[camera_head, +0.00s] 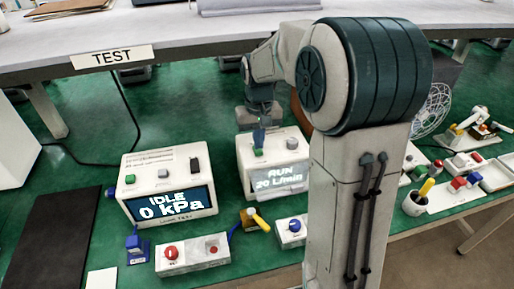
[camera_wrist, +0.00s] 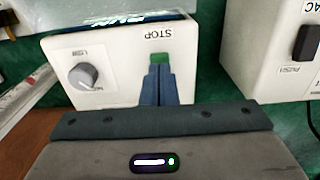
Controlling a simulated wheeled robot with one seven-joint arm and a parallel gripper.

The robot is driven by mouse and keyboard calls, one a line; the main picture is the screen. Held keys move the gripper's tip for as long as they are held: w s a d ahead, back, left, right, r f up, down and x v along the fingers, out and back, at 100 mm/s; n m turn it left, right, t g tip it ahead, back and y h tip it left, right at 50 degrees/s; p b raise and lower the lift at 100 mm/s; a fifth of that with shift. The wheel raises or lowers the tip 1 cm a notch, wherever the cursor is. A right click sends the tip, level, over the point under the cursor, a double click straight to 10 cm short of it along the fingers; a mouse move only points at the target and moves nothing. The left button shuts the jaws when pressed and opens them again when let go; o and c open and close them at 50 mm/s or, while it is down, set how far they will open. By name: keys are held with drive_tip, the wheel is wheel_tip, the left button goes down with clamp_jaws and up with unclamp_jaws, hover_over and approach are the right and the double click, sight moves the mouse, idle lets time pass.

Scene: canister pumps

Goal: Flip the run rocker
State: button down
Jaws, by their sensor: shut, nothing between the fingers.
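Two white pump units stand on the green mat. The right unit (camera_head: 244,172) has a lit screen reading "RUN 20 L/min". On its top are a green rocker or button (camera_wrist: 160,58), marked "STOP" beside it in the wrist view, and a grey knob (camera_wrist: 82,77). The left unit (camera_head: 130,200) has a screen reading "IDLE 0 kPa", a green button (camera_head: 130,179), a grey button and a black rocker (camera_head: 195,165). My gripper (camera_wrist: 160,72) is shut and empty, fingertips at the green piece on the right unit. I cannot tell whether they touch.
A small control box (camera_head: 192,256) with red buttons, a blue valve (camera_head: 137,245) and a yellow-handled valve (camera_head: 255,220) lie in front. A "TEST" shelf (camera_head: 200,38) runs behind. More small devices and a cup (camera_head: 415,204) stand at right.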

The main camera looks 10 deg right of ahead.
sight(259, 151)
drive_tip(key=shift+f+b, duration=0.6)
drive_tip(key=shift+f, duration=0.3)
idle(0.4)
drive_tip(key=shift+r+p, duration=2.85)
drive_tip(key=shift+r, duration=0.7)
drive_tip(key=s+r+t, duration=0.2)
drive_tip(key=s+t, duration=0.1)
drive_tip(key=s, duration=1.8)
drive_tip(key=shift+s+r, duration=0.15)
drive_tip(key=shift+r, duration=0.05)
